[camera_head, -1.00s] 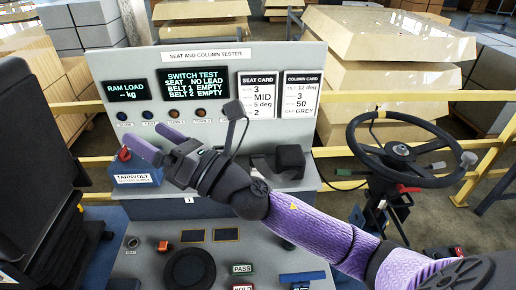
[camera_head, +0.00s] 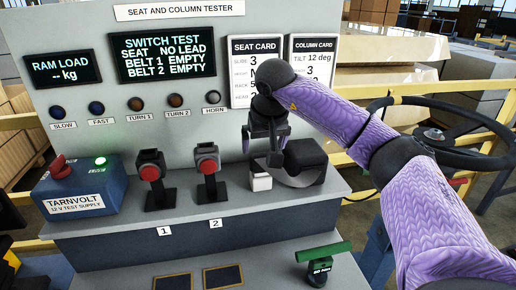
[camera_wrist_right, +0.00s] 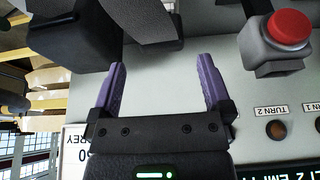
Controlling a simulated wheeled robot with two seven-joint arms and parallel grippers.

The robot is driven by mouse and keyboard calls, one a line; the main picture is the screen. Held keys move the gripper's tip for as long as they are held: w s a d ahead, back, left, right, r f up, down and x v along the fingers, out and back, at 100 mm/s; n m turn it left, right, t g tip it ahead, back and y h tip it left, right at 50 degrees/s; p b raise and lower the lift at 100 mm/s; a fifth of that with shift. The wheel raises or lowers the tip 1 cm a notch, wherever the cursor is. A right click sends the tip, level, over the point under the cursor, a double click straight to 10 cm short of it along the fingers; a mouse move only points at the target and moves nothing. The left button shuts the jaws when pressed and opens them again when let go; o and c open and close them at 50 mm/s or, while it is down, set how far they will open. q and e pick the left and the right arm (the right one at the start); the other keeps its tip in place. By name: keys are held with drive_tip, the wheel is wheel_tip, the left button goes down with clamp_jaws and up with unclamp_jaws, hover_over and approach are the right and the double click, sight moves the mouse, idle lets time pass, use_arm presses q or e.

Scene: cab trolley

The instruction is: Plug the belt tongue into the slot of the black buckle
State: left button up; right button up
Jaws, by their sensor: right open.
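In the head view, two buckles with red buttons stand on the ledge. The dark one (camera_head: 150,172) is over label 1; the grey one (camera_head: 208,160) is over label 2 and shows in the wrist view (camera_wrist_right: 277,55). A grey belt strap (camera_head: 302,180) hangs in front of a black block (camera_head: 306,155). A small pale piece (camera_head: 261,182), perhaps the tongue's end, is at its left. My right gripper (camera_head: 274,158) is open above that piece, left of the block. In the wrist view its purple fingers (camera_wrist_right: 162,75) are apart with nothing between them. My left gripper is out of view.
A blue supply box (camera_head: 80,192) with a red knob and lit green lamp stands left on the ledge. The tester panel (camera_head: 190,20) rises behind; its screen reads both belts empty. A steering wheel (camera_head: 440,130) is at right. The ledge before the buckles is clear.

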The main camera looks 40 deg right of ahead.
sight(261, 153)
drive_tip(key=b+x, duration=0.1)
drive_tip(key=x, duration=0.6)
drive_tip(key=shift+f+b, duration=0.15)
drive_tip(key=shift+b, duration=0.2)
clamp_jaws()
drive_tip(key=shift+r+p, duration=1.45)
drive_tip(key=shift+p, duration=0.15)
drive_tip(key=shift+r+p, duration=1.65)
drive_tip(key=shift+p, duration=0.2)
